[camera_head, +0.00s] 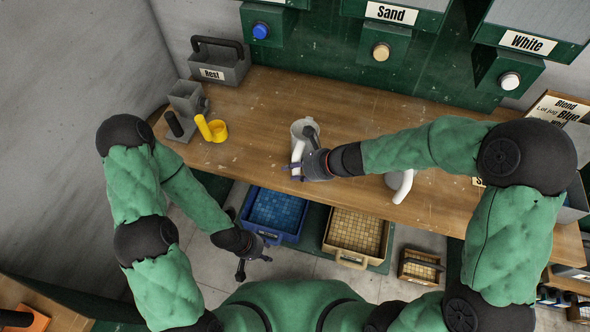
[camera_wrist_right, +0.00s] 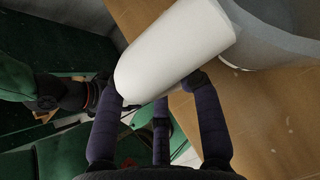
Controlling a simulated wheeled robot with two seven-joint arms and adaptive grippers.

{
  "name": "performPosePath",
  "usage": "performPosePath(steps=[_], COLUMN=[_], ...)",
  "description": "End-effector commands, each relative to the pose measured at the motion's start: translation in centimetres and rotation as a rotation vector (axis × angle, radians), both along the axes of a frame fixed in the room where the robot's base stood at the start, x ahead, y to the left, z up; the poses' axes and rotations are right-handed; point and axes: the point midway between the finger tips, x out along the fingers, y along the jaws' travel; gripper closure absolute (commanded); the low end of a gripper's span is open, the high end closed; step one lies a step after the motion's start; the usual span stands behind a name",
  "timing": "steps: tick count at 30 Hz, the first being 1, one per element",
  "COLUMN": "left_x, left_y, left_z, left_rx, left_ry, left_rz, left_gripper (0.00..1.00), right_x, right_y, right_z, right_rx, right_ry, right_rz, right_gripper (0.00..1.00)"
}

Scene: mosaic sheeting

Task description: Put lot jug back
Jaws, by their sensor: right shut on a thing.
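A grey jug (camera_head: 304,127) with a thick white handle (camera_head: 298,152) is at the middle of the wooden bench. My right gripper (camera_head: 297,172) is shut on the white handle at the jug's front side. In the right wrist view the fingers close around the white handle (camera_wrist_right: 175,50), and the grey jug body (camera_wrist_right: 285,35) shows at the upper right. I cannot tell whether the jug touches the bench. My left gripper (camera_head: 254,268) is open and empty, low in front of the bench, near the blue tub.
A yellow scoop-like cup (camera_head: 217,131), a grey holder (camera_head: 187,98) and the "Rest" caddy (camera_head: 220,65) stand at left. Another white handle (camera_head: 399,186) shows below my right arm. Blue (camera_head: 276,212) and beige (camera_head: 356,231) tubs lie below the bench. Dispensers (camera_head: 381,52) hang behind.

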Motion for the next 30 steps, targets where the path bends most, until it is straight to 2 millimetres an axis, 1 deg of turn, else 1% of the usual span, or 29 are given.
performPosePath(steps=[3, 7, 8, 9, 10, 19, 23, 26, 30], left_x=[0.0, 0.0, 0.0, 0.0, 0.0, 0.0, 0.0, 0.0, 0.0], left_y=[0.0, 0.0, 0.0, 0.0, 0.0, 0.0, 0.0, 0.0, 0.0], left_z=[0.1, -0.3, -0.2, -0.2, -0.2, -0.2, 0.2, 1.0, 2.5], left_rx=[0.000, 0.000, 0.000, 0.000, 0.000, 0.000, 0.000, 0.000, 0.000], left_ry=[-0.001, -0.001, -0.001, 0.000, 0.000, 0.000, 0.000, 0.000, 0.000], left_rz=[0.000, 0.000, 0.000, 0.000, 0.000, 0.000, 0.000, 0.000, 0.000], left_gripper=[0.60, 0.60, 0.60, 0.60, 0.60, 0.60, 0.60, 0.60, 0.60], right_x=[0.1, 0.1, 0.0, 0.0, 0.0, 0.0, 0.0, -0.3, -1.2], right_y=[0.0, 0.0, 0.0, 0.0, 0.0, 0.0, 0.0, -0.8, -2.5], right_z=[0.2, -0.2, -0.2, -0.2, -0.2, -0.2, 0.2, 1.2, 3.3], right_rx=[0.000, 0.000, 0.000, 0.000, 0.000, 0.000, 0.000, -0.001, 0.000], right_ry=[-0.003, -0.003, 0.000, 0.000, 0.000, 0.000, 0.000, -0.001, -0.001], right_rz=[0.000, 0.000, 0.000, 0.000, 0.000, 0.000, 0.000, -0.001, -0.004], right_gripper=[1.00, 1.00, 0.59, 0.48, 0.40, 0.40, 0.40, 0.40, 0.40])
